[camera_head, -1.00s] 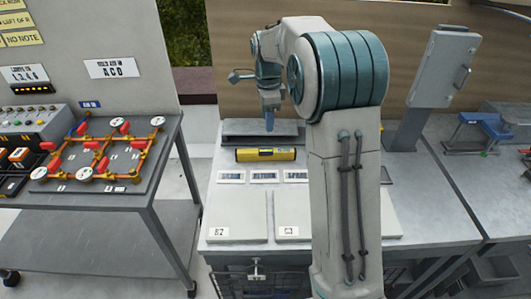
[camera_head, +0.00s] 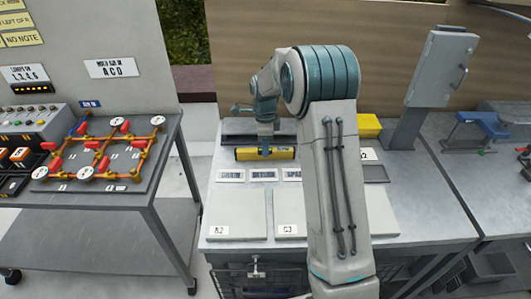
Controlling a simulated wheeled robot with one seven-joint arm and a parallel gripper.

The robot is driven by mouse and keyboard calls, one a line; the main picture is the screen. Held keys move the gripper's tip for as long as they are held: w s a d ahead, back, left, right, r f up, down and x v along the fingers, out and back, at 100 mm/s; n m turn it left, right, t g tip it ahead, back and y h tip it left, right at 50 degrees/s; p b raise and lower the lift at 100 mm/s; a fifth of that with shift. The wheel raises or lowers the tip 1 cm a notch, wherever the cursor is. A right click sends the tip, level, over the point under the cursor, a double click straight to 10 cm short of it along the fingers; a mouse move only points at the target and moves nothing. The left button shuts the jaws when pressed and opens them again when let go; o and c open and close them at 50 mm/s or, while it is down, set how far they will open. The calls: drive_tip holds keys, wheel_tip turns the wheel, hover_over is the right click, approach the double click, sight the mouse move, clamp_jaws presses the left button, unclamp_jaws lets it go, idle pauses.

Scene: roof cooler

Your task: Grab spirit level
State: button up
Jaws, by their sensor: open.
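The spirit level (camera_head: 248,154) is a yellow bar with dark ends. It lies lengthwise left to right on the middle workbench, in front of a grey raised ledge (camera_head: 235,139). My gripper (camera_head: 265,152) points down at the level, right of its middle. Its fingertips overlap the level in the picture and cover a small part of it. The jaws are open; whether they touch the level cannot be told from this angle.
Labelled plates (camera_head: 262,175) lie in front of the level, then pale panels (camera_head: 237,213). A yellow box (camera_head: 368,125) stands behind my arm at the right. A grey post with a box (camera_head: 440,70) rises farther right. A gauge-and-valve board (camera_head: 100,155) is on the left table.

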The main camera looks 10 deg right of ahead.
drive_tip(key=shift+f, duration=1.6)
clamp_jaws()
drive_tip(key=shift+r, duration=0.15)
